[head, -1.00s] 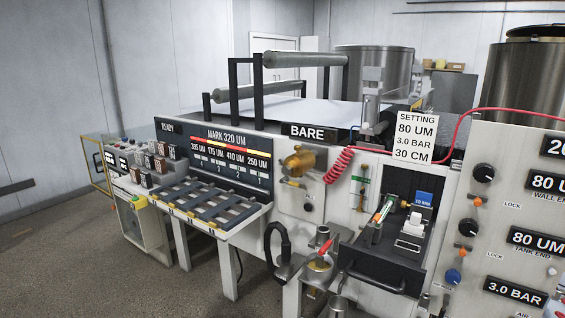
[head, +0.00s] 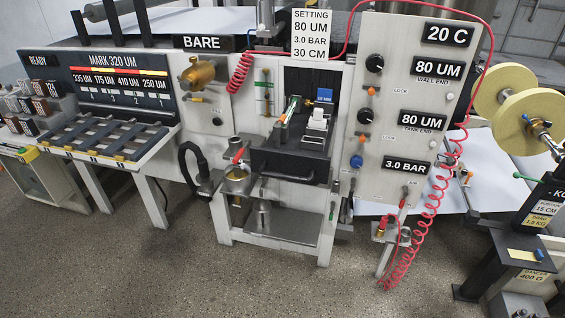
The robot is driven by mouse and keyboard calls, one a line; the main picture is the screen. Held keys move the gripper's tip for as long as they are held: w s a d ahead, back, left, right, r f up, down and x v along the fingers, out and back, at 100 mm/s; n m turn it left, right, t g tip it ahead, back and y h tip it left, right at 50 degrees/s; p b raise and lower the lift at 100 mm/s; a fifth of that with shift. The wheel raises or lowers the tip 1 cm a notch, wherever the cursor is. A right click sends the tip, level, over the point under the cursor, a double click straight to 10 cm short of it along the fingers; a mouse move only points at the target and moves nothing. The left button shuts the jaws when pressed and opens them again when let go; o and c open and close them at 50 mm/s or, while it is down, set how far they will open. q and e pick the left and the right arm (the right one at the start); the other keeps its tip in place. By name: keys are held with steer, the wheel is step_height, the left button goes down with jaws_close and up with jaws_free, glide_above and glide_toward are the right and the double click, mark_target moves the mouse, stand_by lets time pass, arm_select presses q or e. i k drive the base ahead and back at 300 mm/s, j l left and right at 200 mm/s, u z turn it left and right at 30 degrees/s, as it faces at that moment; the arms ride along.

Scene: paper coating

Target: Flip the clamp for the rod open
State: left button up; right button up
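Neither of my grippers shows in the head view. I cannot tell for certain which part is the clamp for the rod. A black drawer-like tray (head: 290,165) stands out of the machine front at the middle. It carries a small block with a green-tipped bar (head: 289,108), a white fitting (head: 316,122) and a small blue-labelled block (head: 325,95). A brass-coloured fitting (head: 197,75) sits on the white panel to the left. A slotted rack (head: 104,137) is at the left under the "MARK 320 UM" board (head: 112,75).
A setting card (head: 311,34) stands above the tray. A panel of knobs and displays (head: 405,110) is on the right, with a red coiled hose (head: 435,190) hanging beside it. Yellowish rolls (head: 527,118) are at far right. The floor (head: 200,270) in front is clear.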

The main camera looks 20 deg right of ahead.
mark_target(277, 127)
steer(key=i+l+z, duration=0.55)
steer(key=i+l, duration=0.25)
